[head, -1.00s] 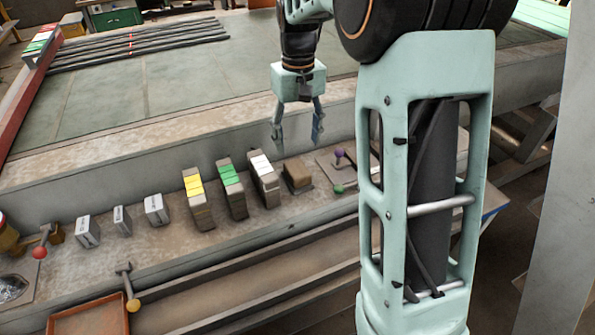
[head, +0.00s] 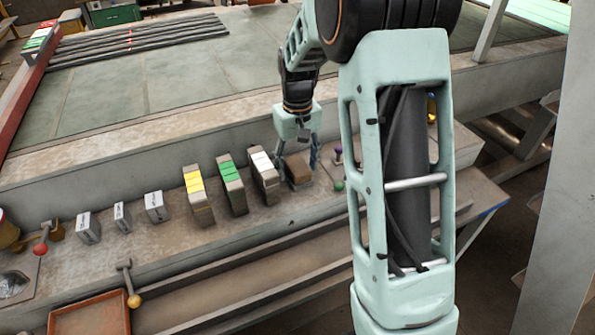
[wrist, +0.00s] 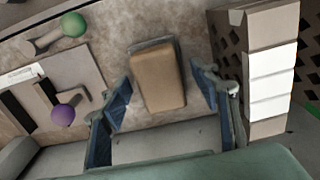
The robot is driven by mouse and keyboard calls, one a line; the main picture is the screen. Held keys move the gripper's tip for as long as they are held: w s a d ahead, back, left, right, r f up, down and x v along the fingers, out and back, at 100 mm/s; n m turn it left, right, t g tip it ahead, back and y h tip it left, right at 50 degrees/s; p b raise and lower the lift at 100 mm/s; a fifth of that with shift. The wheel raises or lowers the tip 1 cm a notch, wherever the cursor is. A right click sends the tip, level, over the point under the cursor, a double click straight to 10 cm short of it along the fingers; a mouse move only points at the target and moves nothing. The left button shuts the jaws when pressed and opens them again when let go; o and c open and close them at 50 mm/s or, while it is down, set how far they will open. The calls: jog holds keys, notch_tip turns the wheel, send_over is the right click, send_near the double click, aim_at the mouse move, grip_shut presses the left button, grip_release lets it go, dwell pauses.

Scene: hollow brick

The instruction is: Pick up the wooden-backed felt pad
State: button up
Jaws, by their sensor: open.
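The wooden-backed felt pad (head: 299,170) is a brown block on a thin grey base, lying on the bench ledge right of the white-labelled stack. In the wrist view the pad (wrist: 158,77) shows between and just beyond the fingers, brown face toward the camera with a grey edge at its far end. My gripper (head: 297,163) is open above and around the pad in the head view. In the wrist view its two blue-padded fingers (wrist: 164,92) stand either side of the pad, with a gap on each side.
A stack with white labels (wrist: 281,75) stands close beside the right finger in the wrist view. A plate with a purple knob (wrist: 63,114) and a green-knobbed lever (wrist: 73,25) lie on the other side. Stacks with green (head: 231,172) and yellow labels (head: 193,182) stand farther left.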

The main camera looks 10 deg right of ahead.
aim_at(297, 165)
jog(key=shift+c, duration=0.6)
jog(key=c, duration=1.2)
notch_tip(297, 165, up, 10)
jog(key=shift+r, duration=0.1)
jog(key=o, duration=0.5)
jog(key=shift+c, duration=1.6)
jog(key=s+f+m, duration=0.2)
jog(key=s+f, duration=0.1)
jog(key=s, duration=0.2)
jog(key=shift+f, duration=0.3)
